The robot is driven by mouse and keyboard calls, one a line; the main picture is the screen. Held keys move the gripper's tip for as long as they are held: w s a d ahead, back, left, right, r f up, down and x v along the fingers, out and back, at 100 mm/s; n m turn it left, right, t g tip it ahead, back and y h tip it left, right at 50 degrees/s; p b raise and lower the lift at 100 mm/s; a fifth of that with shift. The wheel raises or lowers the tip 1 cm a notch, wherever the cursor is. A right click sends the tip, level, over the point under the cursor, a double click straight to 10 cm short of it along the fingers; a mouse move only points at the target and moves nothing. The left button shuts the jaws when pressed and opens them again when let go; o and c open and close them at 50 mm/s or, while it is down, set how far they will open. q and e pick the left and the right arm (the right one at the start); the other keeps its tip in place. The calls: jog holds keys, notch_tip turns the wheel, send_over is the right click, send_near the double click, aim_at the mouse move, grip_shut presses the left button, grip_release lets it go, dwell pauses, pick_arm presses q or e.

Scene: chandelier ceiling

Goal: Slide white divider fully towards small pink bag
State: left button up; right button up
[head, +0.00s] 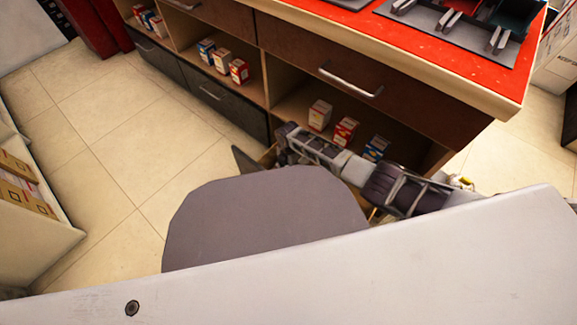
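My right arm comes in from the right, low in front of the cabinet. Its gripper (287,147) is at the left end of the arm, beside a pulled-out low drawer (246,164) with a dark front. The fingers are small and dark here, and I cannot tell whether they are open or shut. The arm and a grey rounded shape hide most of the drawer's inside. I cannot make out the white divider or the small pink bag. My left gripper is not in view.
The brown cabinet (225,13) has a red top (400,50) carrying trays, and shelves with small boxes (319,115). A closed dark drawer (209,94) is to the left. A white shelf with boxes (20,185) stands at the left edge. Tiled floor (110,150) is clear between.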

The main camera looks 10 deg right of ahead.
jog(key=shift+d+r, duration=0.1)
jog(key=shift+r, duration=0.1)
jog(key=shift+r, duration=0.7)
notch_tip(320, 180, up, 10)
dwell(0.6)
jog(key=shift+r, duration=0.1)
dwell(0.4)
